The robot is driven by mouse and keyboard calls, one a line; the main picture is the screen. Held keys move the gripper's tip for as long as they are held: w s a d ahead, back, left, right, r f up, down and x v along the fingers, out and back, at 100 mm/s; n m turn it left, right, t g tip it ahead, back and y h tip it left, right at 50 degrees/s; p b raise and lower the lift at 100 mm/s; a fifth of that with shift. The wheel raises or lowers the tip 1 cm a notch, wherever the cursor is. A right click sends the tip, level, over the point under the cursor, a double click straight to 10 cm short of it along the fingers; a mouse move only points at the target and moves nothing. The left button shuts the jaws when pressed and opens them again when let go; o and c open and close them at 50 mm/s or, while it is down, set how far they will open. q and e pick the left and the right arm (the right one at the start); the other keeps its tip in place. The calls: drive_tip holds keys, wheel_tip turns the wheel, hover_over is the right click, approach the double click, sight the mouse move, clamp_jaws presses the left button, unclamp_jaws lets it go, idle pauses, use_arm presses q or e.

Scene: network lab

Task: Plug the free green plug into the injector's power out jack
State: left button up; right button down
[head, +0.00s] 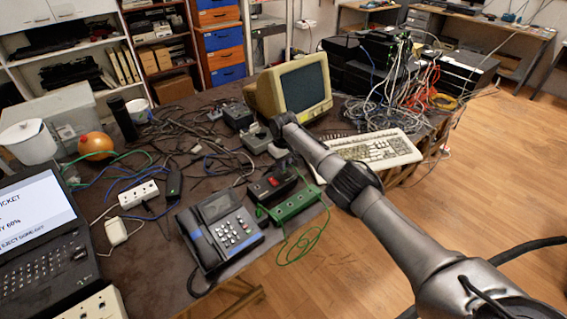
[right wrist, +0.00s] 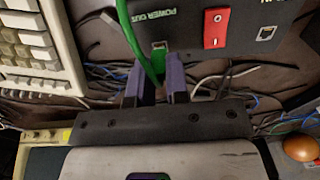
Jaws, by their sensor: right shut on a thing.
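The injector is a dark box with a red switch (head: 270,184) on the table; in the right wrist view its dark panel (right wrist: 185,20) shows a "POWER OUT" label, the red switch and, below the label, the power out jack (right wrist: 159,46). My right gripper (right wrist: 157,82) is shut on the green plug (right wrist: 155,72), right in front of that jack. A green cable (right wrist: 133,38) runs up from it across the panel. The fingers hide much of the plug, and I cannot tell whether its tip touches the jack. My left gripper is not in view.
A green box (head: 295,204) with a looped green cable stands in front of the injector. A desk phone (head: 220,230) is at its left, a keyboard (head: 375,150) and a beige monitor (head: 295,88) are behind. Loose dark cables (head: 195,130) cover the table nearby.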

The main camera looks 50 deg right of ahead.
drive_tip(key=shift+f, duration=0.3)
idle(0.4)
drive_tip(key=shift+f, duration=0.1)
idle(0.5)
drive_tip(key=shift+f, duration=0.2)
drive_tip(key=c, duration=1)
unclamp_jaws()
drive_tip(key=shift+c, duration=0.2)
wheel_tip(320, 180, up, 14)
drive_tip(key=p, duration=0.4)
drive_tip(key=shift+w+f, duration=0.1)
